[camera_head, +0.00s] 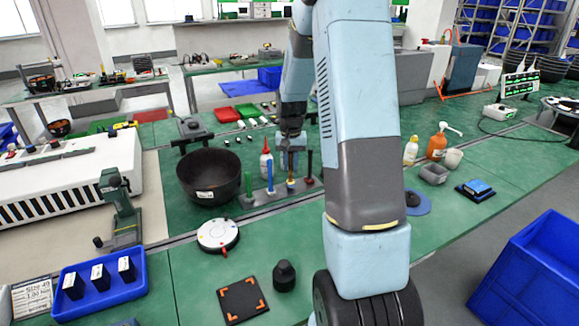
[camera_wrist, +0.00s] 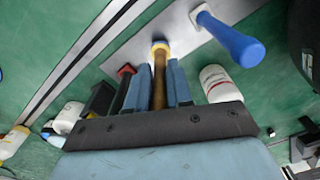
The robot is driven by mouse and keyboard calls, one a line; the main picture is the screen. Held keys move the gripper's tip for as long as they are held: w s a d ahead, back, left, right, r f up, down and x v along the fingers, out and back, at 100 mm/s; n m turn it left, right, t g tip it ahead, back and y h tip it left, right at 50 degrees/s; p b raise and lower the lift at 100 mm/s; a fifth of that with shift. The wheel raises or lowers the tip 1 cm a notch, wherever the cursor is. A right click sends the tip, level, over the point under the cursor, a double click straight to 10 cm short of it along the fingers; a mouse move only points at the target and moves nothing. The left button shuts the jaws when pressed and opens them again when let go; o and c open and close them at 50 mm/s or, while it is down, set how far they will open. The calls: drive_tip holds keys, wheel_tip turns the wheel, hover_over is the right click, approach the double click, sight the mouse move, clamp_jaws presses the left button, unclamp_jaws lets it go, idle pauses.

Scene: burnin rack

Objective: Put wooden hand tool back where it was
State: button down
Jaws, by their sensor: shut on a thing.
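The wooden hand tool (camera_wrist: 159,76) is between the two fingers of my gripper (camera_wrist: 160,88) in the wrist view, with its pale yellow end toward the grey metal rack (camera_wrist: 140,42). In the head view my gripper (camera_head: 291,158) is above the rack (camera_head: 263,197), and the tool's lower part (camera_head: 291,183) shows below it, upright. The tool's end meets or nearly meets the rack; I cannot tell whether it is seated. The blue-handled tool (camera_head: 270,177) and the green-handled tool (camera_head: 248,184) stand to its left, and the black-handled tool (camera_head: 309,167) to its right.
A black bowl (camera_head: 208,176) stands left of the rack, and a white bottle with a red tip (camera_head: 266,160) is close behind it. A round white device (camera_head: 218,235) and a black weight (camera_head: 284,275) are in front. Bench surface (camera_head: 290,228) before the rack is clear.

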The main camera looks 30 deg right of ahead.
drive_tip(key=shift+f, duration=0.45)
drive_tip(key=shift+f, duration=0.1)
drive_tip(key=c, duration=1)
unclamp_jaws()
